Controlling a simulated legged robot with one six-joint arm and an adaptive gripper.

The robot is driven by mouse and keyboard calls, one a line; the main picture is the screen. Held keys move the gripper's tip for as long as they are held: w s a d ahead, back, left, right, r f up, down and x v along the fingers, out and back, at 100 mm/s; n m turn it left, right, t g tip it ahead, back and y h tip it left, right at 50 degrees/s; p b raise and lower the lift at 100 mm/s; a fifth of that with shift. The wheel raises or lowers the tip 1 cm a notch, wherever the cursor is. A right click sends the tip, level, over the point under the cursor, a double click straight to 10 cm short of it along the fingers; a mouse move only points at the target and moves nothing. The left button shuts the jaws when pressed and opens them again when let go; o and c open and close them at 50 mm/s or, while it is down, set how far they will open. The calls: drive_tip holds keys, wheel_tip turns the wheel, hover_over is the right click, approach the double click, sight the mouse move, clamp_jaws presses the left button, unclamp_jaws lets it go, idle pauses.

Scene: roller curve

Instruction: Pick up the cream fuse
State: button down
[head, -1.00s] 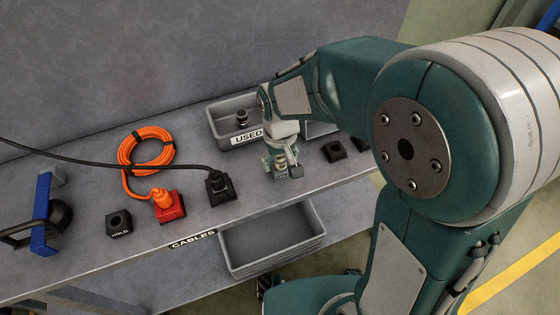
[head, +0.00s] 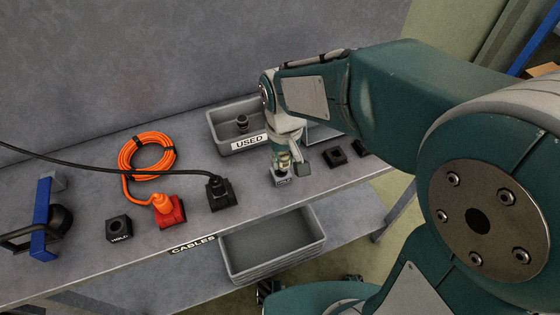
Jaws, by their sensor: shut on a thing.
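My gripper (head: 284,165) points down over a small grey labelled block (head: 282,181) on the bench, right of the black plug. It is shut on a small pale piece (head: 283,160), which I take to be the cream fuse. The fingers hide most of it, so its shape is unclear. The piece is at or just above the block's top; I cannot tell whether it is still seated in it.
A grey USED bin (head: 222,112) with a dark part in it stands just behind. A black plug (head: 221,192), red socket (head: 172,213), HOLD block (head: 118,228) and orange cable (head: 127,157) lie left. A black socket block (head: 334,157) is right. An empty lower tray (head: 272,278) sits below.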

drive_tip(key=s+d+r, duration=0.4)
drive_tip(key=s+r, duration=0.4)
drive_tip(key=s, duration=0.3)
drive_tip(key=shift+w+a+f, duration=0.75)
drive_tip(key=shift+w+f, duration=0.55)
drive_tip(key=shift+w, duration=0.75)
drive_tip(key=shift+w+a+f, duration=0.7)
drive_tip(key=shift+w+f, duration=0.65)
drive_tip(key=shift+w, duration=0.65)
drive_tip(key=shift+w+a+f, duration=0.75)
drive_tip(key=shift+w+f, duration=0.55)
drive_tip(key=shift+w, duration=0.75)
